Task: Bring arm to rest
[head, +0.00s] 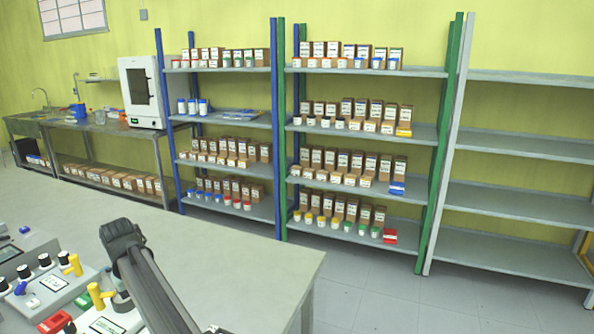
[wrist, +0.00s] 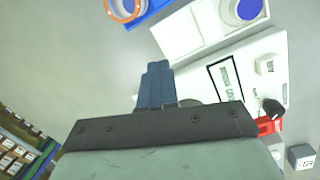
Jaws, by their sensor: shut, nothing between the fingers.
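My gripper (wrist: 158,68) shows in the wrist view, its two dark blue fingers pressed together with nothing between them. The fingertips are over the grey bench top, and I cannot tell their height above it. In the head view my dark grey arm rises from the bottom edge over the near bench; the gripper itself cannot be made out there.
A pale bench (head: 235,255) spans the front, with white devices (head: 58,285) at its left. The wrist view shows a white device (wrist: 255,75) right of the fingers and a blue tray (wrist: 143,12) beyond. Stocked shelves (head: 365,135) stand behind; the bench's right part is clear.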

